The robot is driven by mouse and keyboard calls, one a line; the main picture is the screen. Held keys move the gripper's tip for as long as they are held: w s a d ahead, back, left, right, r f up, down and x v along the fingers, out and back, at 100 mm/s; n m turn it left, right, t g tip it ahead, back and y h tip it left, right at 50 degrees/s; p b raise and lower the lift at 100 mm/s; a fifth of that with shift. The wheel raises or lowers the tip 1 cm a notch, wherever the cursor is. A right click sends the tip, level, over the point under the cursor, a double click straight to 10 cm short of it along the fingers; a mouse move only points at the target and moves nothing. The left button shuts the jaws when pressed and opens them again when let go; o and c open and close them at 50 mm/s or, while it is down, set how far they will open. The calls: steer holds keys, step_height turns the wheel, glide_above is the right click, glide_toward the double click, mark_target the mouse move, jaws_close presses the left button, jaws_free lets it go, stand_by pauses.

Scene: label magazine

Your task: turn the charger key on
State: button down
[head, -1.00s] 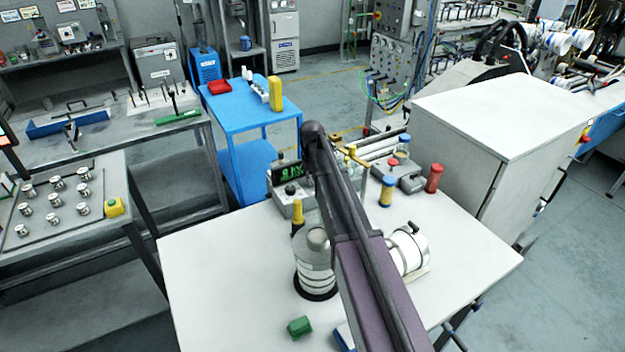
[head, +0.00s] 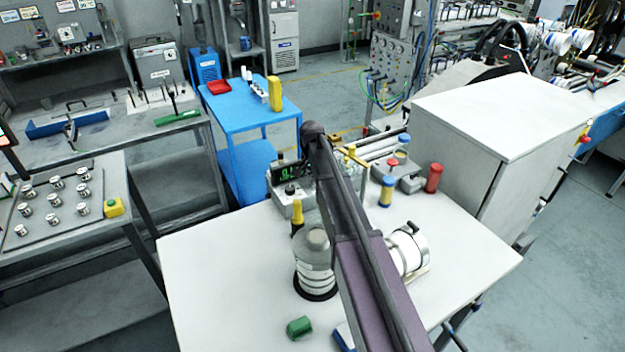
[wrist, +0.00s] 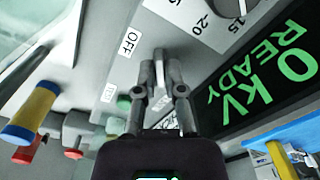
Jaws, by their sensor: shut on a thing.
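The charger (head: 290,205) is a grey box on the white table, with a dark display (head: 287,174) showing green characters. In the wrist view the display (wrist: 262,75) reads "0 kV READY". My gripper (wrist: 163,80) is shut on the small grey charger key (wrist: 160,68), at the grey panel (wrist: 110,65). An "OFF" label (wrist: 131,42) lies to the upper left of the key. Another label under the fingers is mostly hidden, so I cannot read it. In the head view my arm hides the gripper and the key.
A yellow-tipped piece (head: 297,213) and a grey-white canister (head: 315,265) stand close to my arm. A blue-and-yellow cylinder (head: 386,192) and a red cylinder (head: 433,178) stand to the right. A green block (head: 299,328) lies at the front. The table's left part is clear.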

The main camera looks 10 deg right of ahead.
steer(key=m, duration=0.6)
steer(key=shift+m, duration=0.4)
steer(key=c, duration=0.7)
jaws_free()
steer(key=shift+c, duration=0.2)
steer(key=shift+r, duration=0.1)
